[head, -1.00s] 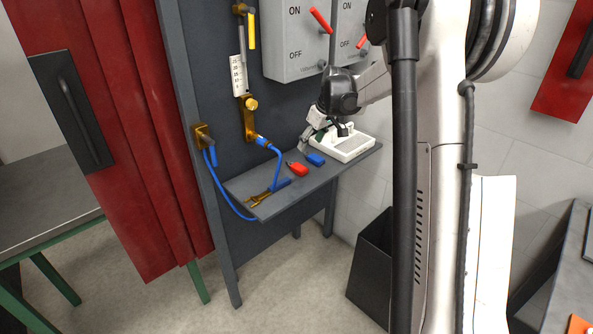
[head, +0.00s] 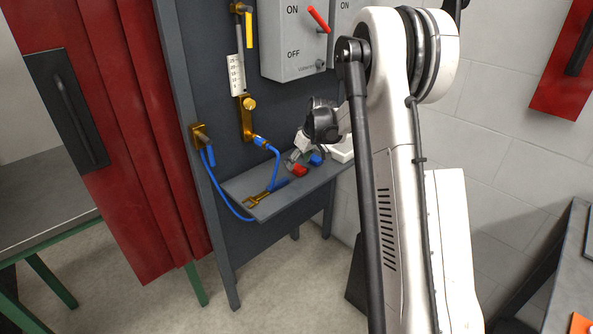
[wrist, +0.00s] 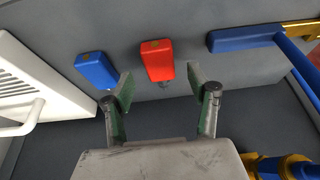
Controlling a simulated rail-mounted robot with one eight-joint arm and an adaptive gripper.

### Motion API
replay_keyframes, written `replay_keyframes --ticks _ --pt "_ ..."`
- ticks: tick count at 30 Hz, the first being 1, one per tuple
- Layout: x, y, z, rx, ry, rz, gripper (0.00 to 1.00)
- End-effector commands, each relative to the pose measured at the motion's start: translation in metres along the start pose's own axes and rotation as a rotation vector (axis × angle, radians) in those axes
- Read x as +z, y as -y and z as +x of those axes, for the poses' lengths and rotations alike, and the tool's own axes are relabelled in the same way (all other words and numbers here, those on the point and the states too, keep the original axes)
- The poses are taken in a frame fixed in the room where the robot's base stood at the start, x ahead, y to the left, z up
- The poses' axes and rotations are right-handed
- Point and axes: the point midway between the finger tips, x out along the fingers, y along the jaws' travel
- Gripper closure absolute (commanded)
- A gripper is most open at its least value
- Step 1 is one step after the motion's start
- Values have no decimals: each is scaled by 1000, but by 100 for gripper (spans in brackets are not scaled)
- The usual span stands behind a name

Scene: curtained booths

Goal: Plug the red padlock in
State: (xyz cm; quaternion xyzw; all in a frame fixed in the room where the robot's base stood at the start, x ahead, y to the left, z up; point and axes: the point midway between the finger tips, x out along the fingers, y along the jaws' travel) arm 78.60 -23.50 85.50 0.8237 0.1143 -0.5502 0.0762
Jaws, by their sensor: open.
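The red padlock (head: 299,170) lies on the grey shelf (head: 292,193), between the blue padlock (head: 316,159) and the blue-handled tool. In the wrist view the red padlock (wrist: 157,60) is just beyond and between my fingertips, with its small shackle end towards me. My gripper (wrist: 160,92) is open and empty, with one green-padded finger on each side. In the head view my gripper (head: 294,160) is low over the shelf beside the red padlock. Two switch boxes hang above; the near one (head: 292,62) has a red lever and a small lock at its lower right.
The blue padlock (wrist: 97,70) lies close to the left finger in the wrist view. A white device (wrist: 35,75) stands further left. The blue-handled tool (wrist: 243,40) lies at right. A blue hose (head: 277,165) loops over the shelf near brass fittings.

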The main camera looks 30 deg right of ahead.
Motion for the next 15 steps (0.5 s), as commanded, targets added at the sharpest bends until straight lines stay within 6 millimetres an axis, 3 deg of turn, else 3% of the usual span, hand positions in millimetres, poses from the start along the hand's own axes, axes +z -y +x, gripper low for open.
replay_keyframes --ticks 5,12,15 --pt "-1 0 25 0 0 -1 46" --pt "-1 0 28 0 0 0 46" --pt "-1 0 28 0 0 0 57"
